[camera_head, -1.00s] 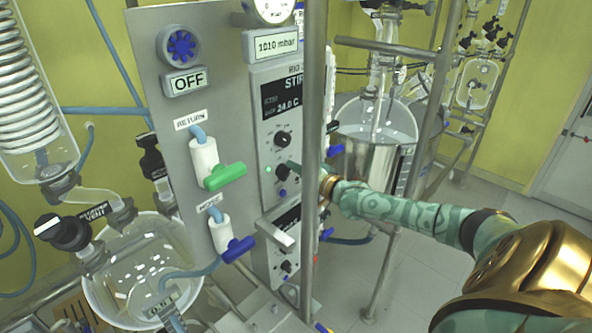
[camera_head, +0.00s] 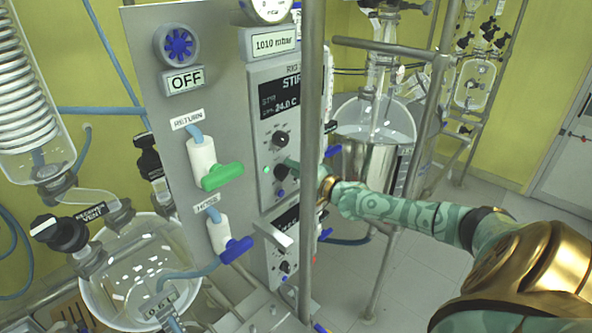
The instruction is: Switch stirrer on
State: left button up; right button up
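The stirrer panel (camera_head: 290,75) is a grey unit, labelled "STIR…" as far as it shows, with a dark display reading 24.0 C. It has an upper black knob (camera_head: 280,138), a lower dark knob (camera_head: 281,170) and a small blue button (camera_head: 281,193). A small light (camera_head: 266,170) beside the lower knob glows green. My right gripper (camera_head: 294,165) reaches in from the right, behind a metal post, with a green tip at the lower knob. I cannot tell whether it touches. The post hides most of its fingers. My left gripper is out of view.
The metal post (camera_head: 312,100) stands upright just in front of my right gripper. Left of the panel are a green-handled valve (camera_head: 222,176), a blue-handled valve (camera_head: 236,249) and a glass vessel (camera_head: 125,275). Another reactor (camera_head: 375,125) stands behind.

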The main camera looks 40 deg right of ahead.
jog(key=s+d+p, duration=0.1)
jog(key=s+p, duration=0.3)
jog(key=s, duration=1.2)
jog(key=shift+s+d, duration=0.15)
jog(key=shift+d, duration=0.05)
